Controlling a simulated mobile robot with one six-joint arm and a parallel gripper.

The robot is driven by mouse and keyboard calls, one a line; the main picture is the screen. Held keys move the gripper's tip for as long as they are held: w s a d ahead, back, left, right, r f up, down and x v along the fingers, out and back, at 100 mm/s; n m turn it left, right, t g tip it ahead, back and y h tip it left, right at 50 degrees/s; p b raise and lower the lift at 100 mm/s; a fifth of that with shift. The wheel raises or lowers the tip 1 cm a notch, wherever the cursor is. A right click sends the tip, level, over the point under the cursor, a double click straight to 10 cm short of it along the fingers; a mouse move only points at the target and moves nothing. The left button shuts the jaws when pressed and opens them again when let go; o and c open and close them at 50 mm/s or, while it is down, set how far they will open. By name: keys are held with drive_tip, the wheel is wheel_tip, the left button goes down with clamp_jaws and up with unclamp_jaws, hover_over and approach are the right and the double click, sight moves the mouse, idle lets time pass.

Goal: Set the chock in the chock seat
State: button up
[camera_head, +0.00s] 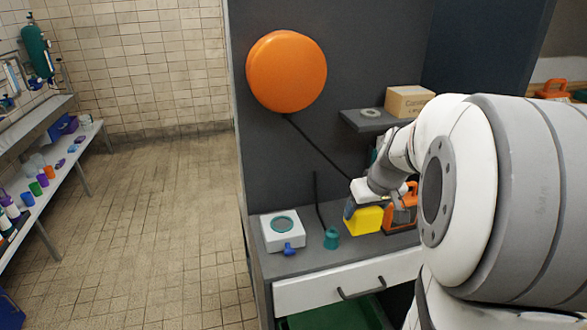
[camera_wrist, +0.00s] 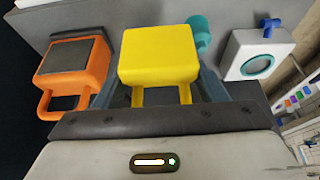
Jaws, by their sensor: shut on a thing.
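The yellow block (camera_head: 366,220), which I take to be the chock, is between the fingers of my gripper (camera_head: 358,212). In the wrist view the grey-blue fingers of my gripper (camera_wrist: 160,84) are shut on both sides of the yellow block (camera_wrist: 160,55), with two yellow prongs towards the palm. I cannot tell whether its underside touches the bench. No chock seat can be made out for certain. A white box (camera_head: 283,232) with a round teal top stands on the bench to the left, apart from the block; it also shows in the wrist view (camera_wrist: 258,52).
An orange, dark-topped thing with a handle (camera_head: 399,214) stands close to the right of the block. A teal piece (camera_head: 331,239) and a blue piece (camera_head: 290,249) are to its left. A shelf (camera_head: 374,121) carries a cardboard box (camera_head: 408,101). Bare bench (camera_head: 310,263) shows in front.

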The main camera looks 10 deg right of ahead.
drive_tip(key=w+p, duration=0.2)
drive_tip(key=w, duration=0.6)
drive_tip(key=f, duration=0.6)
drive_tip(key=shift+w+a, duration=0.2)
drive_tip(key=shift+w+f, duration=0.2)
drive_tip(key=shift+f, duration=0.25)
drive_tip(key=shift+f, duration=0.2)
drive_tip(key=o, duration=1.4)
drive_tip(key=shift+c, duration=0.2)
